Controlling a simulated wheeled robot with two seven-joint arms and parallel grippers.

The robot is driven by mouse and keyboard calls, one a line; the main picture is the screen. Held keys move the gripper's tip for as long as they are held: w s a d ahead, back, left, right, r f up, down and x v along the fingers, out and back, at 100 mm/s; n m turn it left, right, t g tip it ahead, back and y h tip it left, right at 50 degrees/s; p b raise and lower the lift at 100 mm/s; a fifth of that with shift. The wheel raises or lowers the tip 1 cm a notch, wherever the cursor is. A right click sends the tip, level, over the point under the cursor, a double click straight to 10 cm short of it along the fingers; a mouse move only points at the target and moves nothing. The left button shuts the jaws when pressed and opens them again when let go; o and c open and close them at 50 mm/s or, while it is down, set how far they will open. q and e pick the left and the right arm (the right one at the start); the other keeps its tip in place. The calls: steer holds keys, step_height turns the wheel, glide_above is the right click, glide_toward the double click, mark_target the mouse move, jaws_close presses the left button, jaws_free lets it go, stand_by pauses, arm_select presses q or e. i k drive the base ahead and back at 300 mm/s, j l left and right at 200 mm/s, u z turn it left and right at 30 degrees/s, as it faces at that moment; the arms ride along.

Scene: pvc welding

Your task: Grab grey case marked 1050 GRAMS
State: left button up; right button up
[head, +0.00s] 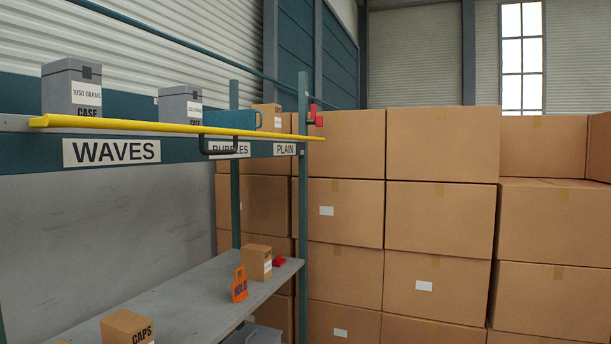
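The grey case marked 1050 GRAMS (70,88) stands upright on the upper shelf at the far left, above the WAVES label. A white label and the word CASE show on its front. Its lower edge is partly hidden behind the yellow bar. A second, similar grey case (180,106) stands to its right on the same shelf; its label is too small to read. Neither of my grippers is in view.
A yellow bar (180,127) runs along the upper shelf's front edge, with a dark handle below it. Stacked cartons (441,217) fill the right.

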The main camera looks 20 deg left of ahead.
mark_target(71, 85)
steer(key=u, duration=1.4)
